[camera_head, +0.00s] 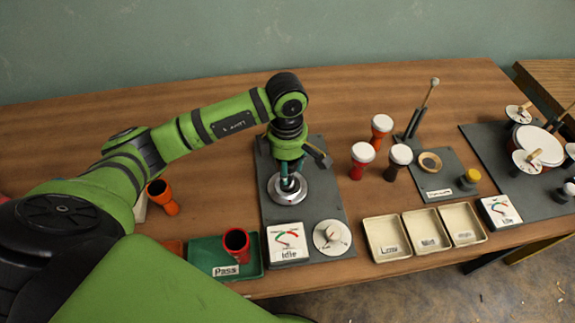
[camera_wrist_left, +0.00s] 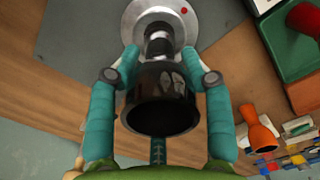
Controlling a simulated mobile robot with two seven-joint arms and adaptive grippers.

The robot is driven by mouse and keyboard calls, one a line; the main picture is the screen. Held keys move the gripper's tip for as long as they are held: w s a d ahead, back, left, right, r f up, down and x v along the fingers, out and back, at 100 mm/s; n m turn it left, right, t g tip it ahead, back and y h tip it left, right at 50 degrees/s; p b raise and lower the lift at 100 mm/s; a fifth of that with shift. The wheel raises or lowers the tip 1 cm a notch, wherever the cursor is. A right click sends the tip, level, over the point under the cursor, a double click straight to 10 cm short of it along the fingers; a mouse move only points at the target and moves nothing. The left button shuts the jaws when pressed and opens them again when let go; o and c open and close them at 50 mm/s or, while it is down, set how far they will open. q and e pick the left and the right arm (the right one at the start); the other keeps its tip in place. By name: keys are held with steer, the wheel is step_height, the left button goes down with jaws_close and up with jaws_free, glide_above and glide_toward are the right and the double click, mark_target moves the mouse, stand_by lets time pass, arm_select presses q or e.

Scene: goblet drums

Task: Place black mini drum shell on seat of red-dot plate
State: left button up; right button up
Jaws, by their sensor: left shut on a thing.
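The black mini drum shell (camera_wrist_left: 162,98) is between the teal fingers of my left gripper (camera_head: 288,181), which is shut on it. In the left wrist view its wide open end faces the camera and its narrow end points to the middle of the round silver plate (camera_wrist_left: 139,22). That plate has a red dot near its rim, and it also shows in the head view (camera_head: 288,196) under the gripper. The shell is over the plate's centre; I cannot tell whether its foot touches the seat. In the head view the fingers mostly hide the shell. My right gripper is not in view.
The plate's dark base also carries an idle gauge (camera_head: 287,242) and a white dial (camera_head: 332,237). A green Pass tray (camera_head: 205,258) with a red shell (camera_head: 236,241) stands left. An orange shell (camera_head: 163,197) lies farther left. Several drums and cream trays (camera_head: 387,238) stand right.

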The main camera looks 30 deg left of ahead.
arm_select(q)
steer(key=shift+f, duration=0.65)
steer(key=shift+f, duration=0.1)
steer(key=shift+f, duration=0.15)
steer(key=o, duration=1.2)
